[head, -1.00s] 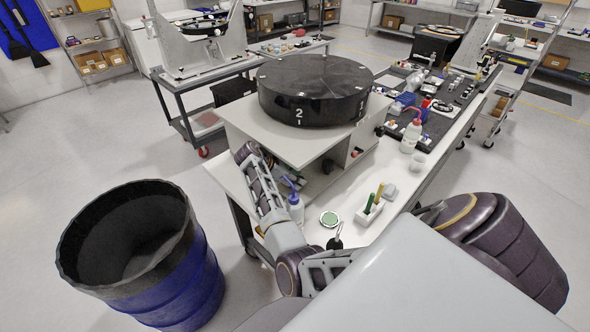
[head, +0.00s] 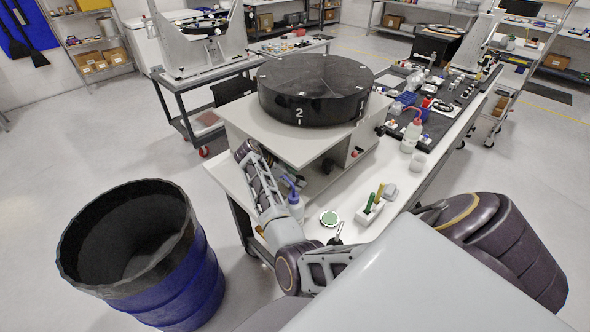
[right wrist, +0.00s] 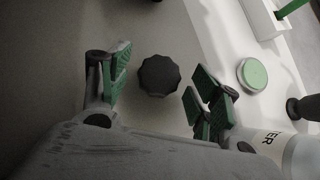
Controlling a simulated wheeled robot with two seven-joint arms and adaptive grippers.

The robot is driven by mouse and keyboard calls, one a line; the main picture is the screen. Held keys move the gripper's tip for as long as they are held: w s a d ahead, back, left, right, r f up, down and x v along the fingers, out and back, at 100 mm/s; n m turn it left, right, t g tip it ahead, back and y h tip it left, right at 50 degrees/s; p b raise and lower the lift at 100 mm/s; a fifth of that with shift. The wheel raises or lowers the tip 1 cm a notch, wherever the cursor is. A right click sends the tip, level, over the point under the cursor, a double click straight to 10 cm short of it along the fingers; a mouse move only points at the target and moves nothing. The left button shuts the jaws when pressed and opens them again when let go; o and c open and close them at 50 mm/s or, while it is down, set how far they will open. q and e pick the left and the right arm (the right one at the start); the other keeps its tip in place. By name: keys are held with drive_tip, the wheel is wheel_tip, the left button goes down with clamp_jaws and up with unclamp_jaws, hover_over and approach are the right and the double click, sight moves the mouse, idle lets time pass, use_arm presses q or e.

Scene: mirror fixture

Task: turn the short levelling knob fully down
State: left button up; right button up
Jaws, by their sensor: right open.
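A dark round knob with a scalloped rim (right wrist: 159,76) shows in the right wrist view, seen end-on against a pale surface. My right gripper (right wrist: 158,88) is open, with green-padded fingers on either side of the knob. A gap shows between the knob and each finger, so neither visibly touches it. The black round mirror (head: 314,88) rests on the grey fixture (head: 246,118) in the head view. An arm of mine reaches up beside the fixture there, but its fingertips cannot be made out. My left gripper is not seen.
A wash bottle (head: 296,207) stands close beside the arm. A round green-topped tin (head: 329,218) and a small tray with tools (head: 368,213) are on the white bench. A white bottle (head: 411,137) and a cup (head: 419,161) stand farther right. A blue drum (head: 185,285) is on the floor left.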

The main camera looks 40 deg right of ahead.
drive_tip(key=shift+v, duration=1)
drive_tip(key=w+a, duration=0.1)
drive_tip(key=a, duration=0.2)
drive_tip(key=w+a, duration=0.2)
drive_tip(key=a, duration=0.2)
drive_tip(key=w+a, duration=0.2)
drive_tip(key=a, duration=0.1)
drive_tip(key=shift+a+r, duration=0.35)
drive_tip(key=shift+a, duration=0.05)
drive_tip(key=shift+w+a, duration=0.15)
drive_tip(key=shift+a, duration=0.25)
